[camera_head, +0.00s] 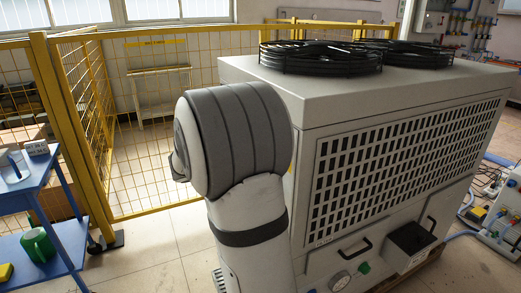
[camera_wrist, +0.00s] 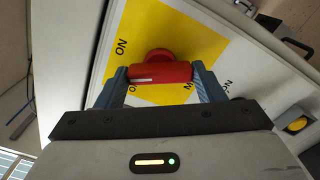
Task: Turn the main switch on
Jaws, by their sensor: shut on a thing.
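The main switch (camera_wrist: 165,71) is a red rotary handle on a yellow square plate (camera_wrist: 194,38) with black lettering, partly readable as "ON". It shows in the wrist view on a pale cabinet panel. My gripper (camera_wrist: 163,83) has its two blue-grey fingers on either side of the red handle and is shut on it. The handle lies crosswise between the fingertips. The gripper's body hides the lower part of the plate. In the head view my arm stands in front of the cabinet's left side, and the switch and gripper are hidden.
The large white cabinet (camera_head: 296,107) carries black round fan guards (camera_head: 320,56) on top. A yellow mesh fence (camera_head: 140,120) stands behind. The floor between cart and cabinet is clear.

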